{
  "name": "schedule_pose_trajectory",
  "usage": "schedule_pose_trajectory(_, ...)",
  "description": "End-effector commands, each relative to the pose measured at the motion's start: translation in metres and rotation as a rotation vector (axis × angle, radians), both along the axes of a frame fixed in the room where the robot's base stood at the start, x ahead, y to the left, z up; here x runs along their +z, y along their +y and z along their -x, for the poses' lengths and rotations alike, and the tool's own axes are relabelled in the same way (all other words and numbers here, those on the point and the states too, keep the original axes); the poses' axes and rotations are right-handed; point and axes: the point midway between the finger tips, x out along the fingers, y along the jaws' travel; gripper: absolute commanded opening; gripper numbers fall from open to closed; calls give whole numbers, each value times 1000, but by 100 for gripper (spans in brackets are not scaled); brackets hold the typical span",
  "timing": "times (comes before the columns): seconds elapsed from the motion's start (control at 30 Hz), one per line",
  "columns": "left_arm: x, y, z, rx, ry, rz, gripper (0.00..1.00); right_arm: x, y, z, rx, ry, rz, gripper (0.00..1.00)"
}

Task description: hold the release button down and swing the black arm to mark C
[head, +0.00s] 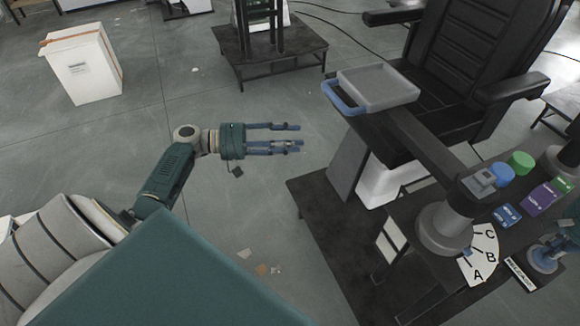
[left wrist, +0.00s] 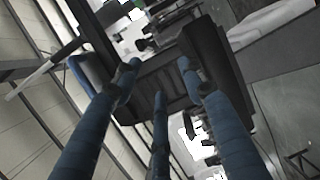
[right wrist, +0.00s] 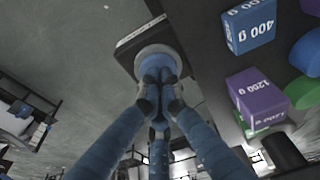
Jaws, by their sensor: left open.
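The black arm (head: 425,143) runs from a grey pivot column (head: 442,228) to a grey tray (head: 378,87) with a blue handle (head: 343,99) at its far end. A white dial with marks A, B and C (head: 489,234) lies at the column's foot. A small blue pointer is by the dial; its exact mark is hard to tell. My left gripper (head: 300,138) is open and empty, left of the handle and apart from it. My right gripper (right wrist: 160,88) has its fingers drawn together on the round blue release button (right wrist: 158,58). Whether the button is down cannot be told.
Blue and purple weight blocks (right wrist: 249,26) and a green cylinder (head: 521,162) stand on the bench beside the column. A black chair (head: 470,70) is behind the arm. A white bin (head: 82,65) stands at far left.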

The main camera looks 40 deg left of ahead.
Motion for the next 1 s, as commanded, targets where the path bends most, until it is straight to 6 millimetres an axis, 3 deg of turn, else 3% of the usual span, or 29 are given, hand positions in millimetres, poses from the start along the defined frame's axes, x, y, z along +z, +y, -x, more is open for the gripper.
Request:
schedule_pose_trajectory(0.3, -63, -5, 4, 36, 112, -68, 41, -1, -1, 0, -1, 2, 1, 0)
schedule_pose_trajectory(0.5, -89, -6, 8, 48, 155, -102, 41, -1, -1, 0, -1, 1, 2, 0)
schedule_pose_trajectory(1.0, -99, -6, 9, 55, 173, -116, 41, -1, -1, 0, -2, 1, 2, 0)
